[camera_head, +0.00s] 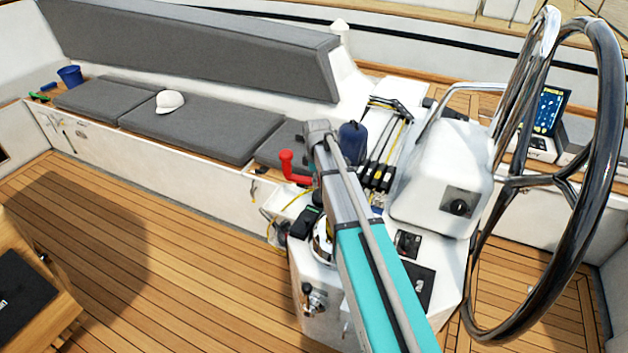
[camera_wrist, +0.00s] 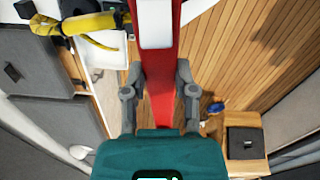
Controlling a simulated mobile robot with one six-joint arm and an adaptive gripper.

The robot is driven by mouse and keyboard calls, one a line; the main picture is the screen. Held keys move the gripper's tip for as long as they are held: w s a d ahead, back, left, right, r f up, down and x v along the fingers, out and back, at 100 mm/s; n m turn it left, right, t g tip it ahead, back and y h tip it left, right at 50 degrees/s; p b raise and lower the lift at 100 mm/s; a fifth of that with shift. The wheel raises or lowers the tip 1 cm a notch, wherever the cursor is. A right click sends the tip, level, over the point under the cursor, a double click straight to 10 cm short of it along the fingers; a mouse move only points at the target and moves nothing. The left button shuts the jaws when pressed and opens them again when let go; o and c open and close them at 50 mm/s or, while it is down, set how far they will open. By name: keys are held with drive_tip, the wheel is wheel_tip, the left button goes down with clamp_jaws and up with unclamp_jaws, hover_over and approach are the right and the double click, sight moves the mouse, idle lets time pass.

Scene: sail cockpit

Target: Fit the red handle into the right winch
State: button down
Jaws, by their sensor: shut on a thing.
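The red handle (camera_head: 288,166) is up in the air beside my arm in the head view, with its knob end upright. In the wrist view the red handle (camera_wrist: 160,102) runs between the two fingers of my gripper (camera_wrist: 158,95), which is shut on it. A pale inset shows on its upper part. In the head view my gripper is mostly hidden behind my arm. A silver, round winch (camera_head: 322,243) shows partly behind my arm on the white console, below the handle. The handle appears apart from it. Its top socket is hidden.
The steering wheel (camera_head: 592,150) and white pedestal (camera_head: 440,185) stand right of my arm. A dark blue bag-like thing (camera_head: 352,143) and rope clutches (camera_head: 384,165) are behind it. A white cap (camera_head: 170,101) lies on the grey bench cushions.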

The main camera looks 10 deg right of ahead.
drive_tip(key=shift+f+b, duration=0.55)
drive_tip(key=shift+b, duration=0.05)
idle(0.9)
drive_tip(key=shift+c, duration=1.6)
unclamp_jaws()
drive_tip(key=shift+o, duration=0.2)
drive_tip(key=shift+o, duration=1.4)
drive_tip(key=shift+s+r, duration=0.1)
drive_tip(key=shift+r+p, duration=4.45)
drive_tip(key=shift+p, duration=0.15)
